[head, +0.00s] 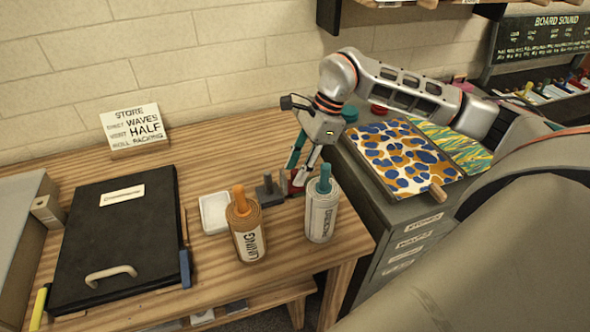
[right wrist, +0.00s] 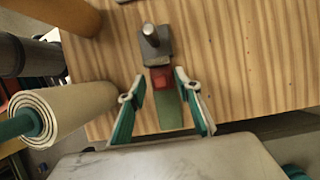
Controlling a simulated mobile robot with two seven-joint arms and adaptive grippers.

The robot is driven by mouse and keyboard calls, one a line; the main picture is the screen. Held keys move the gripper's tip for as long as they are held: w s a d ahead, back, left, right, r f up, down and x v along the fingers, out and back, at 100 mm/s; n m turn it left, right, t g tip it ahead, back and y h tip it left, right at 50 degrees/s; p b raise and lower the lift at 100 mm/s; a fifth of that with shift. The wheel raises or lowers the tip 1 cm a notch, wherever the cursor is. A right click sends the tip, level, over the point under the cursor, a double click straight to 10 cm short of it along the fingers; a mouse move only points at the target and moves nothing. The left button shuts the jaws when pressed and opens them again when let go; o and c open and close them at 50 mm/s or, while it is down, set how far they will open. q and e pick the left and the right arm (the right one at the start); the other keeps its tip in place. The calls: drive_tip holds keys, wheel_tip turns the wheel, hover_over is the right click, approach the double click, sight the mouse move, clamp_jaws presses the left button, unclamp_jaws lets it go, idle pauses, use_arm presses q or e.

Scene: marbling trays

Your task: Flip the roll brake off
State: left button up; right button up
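What looks like the roll brake is a small dark grey block with an upright post (head: 268,189) on the wooden table, beside the rolls. In the right wrist view the block (right wrist: 153,45) has a metallic round-topped post. A red piece (right wrist: 160,78) and a green strip (right wrist: 170,110) extend from it toward my gripper. My right gripper (head: 299,171) has teal fingers pointing down near the block. In the right wrist view the gripper (right wrist: 160,76) is open, with its fingers apart on either side of the red piece. Contact cannot be told. My left gripper is not in view.
An orange-cored roll (head: 247,229) and a teal-cored roll (head: 321,210) stand upright close by, near the table's front edge. A white dish (head: 215,212) sits to the left. A black case (head: 119,236) lies farther left. A marbled tray (head: 408,190) rests on the right cabinet.

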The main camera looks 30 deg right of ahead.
drive_tip(key=shift+a+f, duration=0.25)
drive_tip(key=shift+f, duration=0.3)
clamp_jaws()
drive_tip(key=shift+s+d, duration=0.25)
drive_tip(key=shift+d, duration=0.95)
drive_tip(key=shift+s+d, duration=0.2)
drive_tip(key=shift+d, duration=1)
unclamp_jaws()
drive_tip(key=shift+s+d, duration=0.1)
drive_tip(key=shift+d, duration=0.05)
drive_tip(key=shift+r, duration=0.1)
